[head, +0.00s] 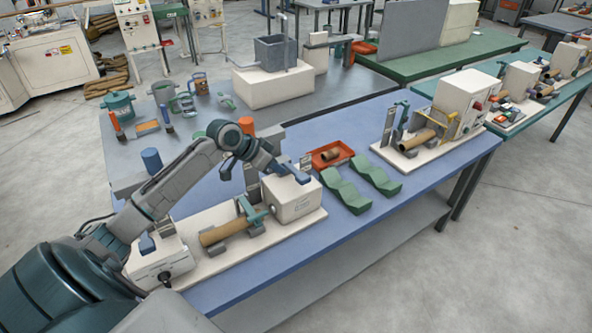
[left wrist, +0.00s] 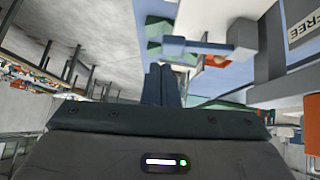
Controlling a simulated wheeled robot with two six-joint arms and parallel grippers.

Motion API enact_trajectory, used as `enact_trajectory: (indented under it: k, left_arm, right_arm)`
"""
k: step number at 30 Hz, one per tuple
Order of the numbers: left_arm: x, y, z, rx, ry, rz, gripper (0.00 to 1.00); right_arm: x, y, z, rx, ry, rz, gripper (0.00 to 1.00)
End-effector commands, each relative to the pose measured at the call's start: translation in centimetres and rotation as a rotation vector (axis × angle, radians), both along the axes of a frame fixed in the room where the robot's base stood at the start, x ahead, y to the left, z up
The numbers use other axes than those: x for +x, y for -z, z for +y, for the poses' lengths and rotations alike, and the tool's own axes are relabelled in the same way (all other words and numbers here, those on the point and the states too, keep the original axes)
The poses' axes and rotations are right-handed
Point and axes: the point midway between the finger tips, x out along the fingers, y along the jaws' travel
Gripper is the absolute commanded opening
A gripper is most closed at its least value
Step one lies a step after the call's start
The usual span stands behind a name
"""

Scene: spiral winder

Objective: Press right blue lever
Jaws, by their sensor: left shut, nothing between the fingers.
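The winder stands on a pale base (head: 222,243) on the blue bench, with a cardboard tube (head: 224,231) lying between two white housings. The right blue lever (head: 300,178) is on top of the right white housing (head: 293,202). It also shows as a blue bar in the left wrist view (left wrist: 200,47). Another blue lever (head: 147,243) is on the left white housing (head: 160,260). My left gripper (head: 279,168) is shut and empty, its fingertips close to the right lever. They also show in the left wrist view (left wrist: 160,70). I cannot tell whether they touch the lever. My right gripper is out of view.
A red tray (head: 318,163) with a short brown tube (head: 330,155) and green wavy blocks (head: 372,176) lie right of the winder. Another machine (head: 465,96) stands farther right on the bench. An orange cylinder (head: 246,125) rises behind my left wrist.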

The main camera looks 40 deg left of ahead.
Motion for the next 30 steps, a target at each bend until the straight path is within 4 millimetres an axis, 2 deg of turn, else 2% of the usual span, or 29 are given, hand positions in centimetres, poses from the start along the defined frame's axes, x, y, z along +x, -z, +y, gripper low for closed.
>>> enact_trajectory:
  k: [1, 5, 14, 20, 30]
  left_arm:
    - [1.0, -1.8, 1.4, -0.013, -0.012, -0.023, 0.0]
    - [2.1, -4.2, 3.0, -0.042, -0.024, -0.053, 0.0]
    - [2.2, -4.6, 3.3, -0.049, -0.026, -0.059, 0.0]
    - [2.7, -3.9, 2.9, -0.051, -0.025, -0.059, 0.0]
    - [6.5, 0.9, 0.7, -0.054, -0.025, -0.06, 0.0]
  right_arm:
    - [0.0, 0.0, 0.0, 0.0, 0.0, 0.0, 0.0]
    - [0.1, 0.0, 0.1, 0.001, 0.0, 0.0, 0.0]
    - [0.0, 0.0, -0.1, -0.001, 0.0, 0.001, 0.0]
    - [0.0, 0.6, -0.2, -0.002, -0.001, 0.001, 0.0]
    - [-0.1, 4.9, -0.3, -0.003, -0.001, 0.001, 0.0]
